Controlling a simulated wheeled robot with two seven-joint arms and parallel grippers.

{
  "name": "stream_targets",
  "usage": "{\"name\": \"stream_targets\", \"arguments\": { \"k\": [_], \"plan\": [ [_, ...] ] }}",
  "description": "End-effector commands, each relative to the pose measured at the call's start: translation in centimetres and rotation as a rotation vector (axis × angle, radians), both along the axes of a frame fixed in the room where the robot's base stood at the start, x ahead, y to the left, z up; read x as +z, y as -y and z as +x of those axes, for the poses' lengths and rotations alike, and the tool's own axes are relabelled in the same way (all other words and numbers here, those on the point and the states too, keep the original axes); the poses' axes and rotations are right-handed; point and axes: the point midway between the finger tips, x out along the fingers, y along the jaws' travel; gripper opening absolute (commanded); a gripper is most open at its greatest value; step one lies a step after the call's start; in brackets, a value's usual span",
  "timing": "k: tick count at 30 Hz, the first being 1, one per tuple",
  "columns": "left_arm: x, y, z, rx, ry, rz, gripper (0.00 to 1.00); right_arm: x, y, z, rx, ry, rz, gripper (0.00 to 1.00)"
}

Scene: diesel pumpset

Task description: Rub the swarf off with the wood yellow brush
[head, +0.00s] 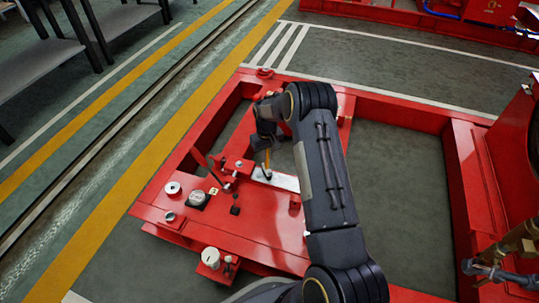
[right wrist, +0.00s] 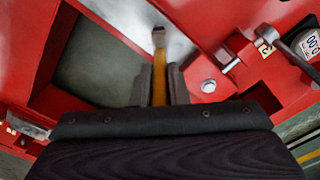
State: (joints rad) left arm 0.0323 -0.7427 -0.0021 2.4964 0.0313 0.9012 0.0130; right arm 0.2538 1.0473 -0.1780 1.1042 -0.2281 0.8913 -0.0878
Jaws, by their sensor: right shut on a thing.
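My right gripper (head: 266,143) is shut on the yellow wood brush, low over the red frame. The brush's yellow handle (head: 267,158) points down toward a pale metal plate (head: 285,181) on the frame. In the right wrist view the handle (right wrist: 159,78) sits between the two dark fingers, and its dark end (right wrist: 159,38) is over or on the shiny plate (right wrist: 180,48). I cannot tell whether the brush touches the plate. No separate swarf can be made out on the plate. My left gripper is not in view.
The red frame (head: 160,208) carries a round gauge (head: 198,199), a white cap (head: 210,256), a red upright lever (head: 205,160) and small fittings close to the plate's left. A bolt head (right wrist: 208,86) is near the fingers. Open floor shows inside the frame (head: 400,190).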

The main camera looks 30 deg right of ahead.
Motion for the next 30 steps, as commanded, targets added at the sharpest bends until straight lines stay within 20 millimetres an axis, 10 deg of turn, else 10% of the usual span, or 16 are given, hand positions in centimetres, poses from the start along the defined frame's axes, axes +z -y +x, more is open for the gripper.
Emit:
{"name": "stream_targets", "arguments": {
  "k": [30],
  "plan": [
    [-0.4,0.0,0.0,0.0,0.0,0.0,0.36,0.0,-1.3,1.6,0.0,-0.001,0.0,0.0]
  ]
}}
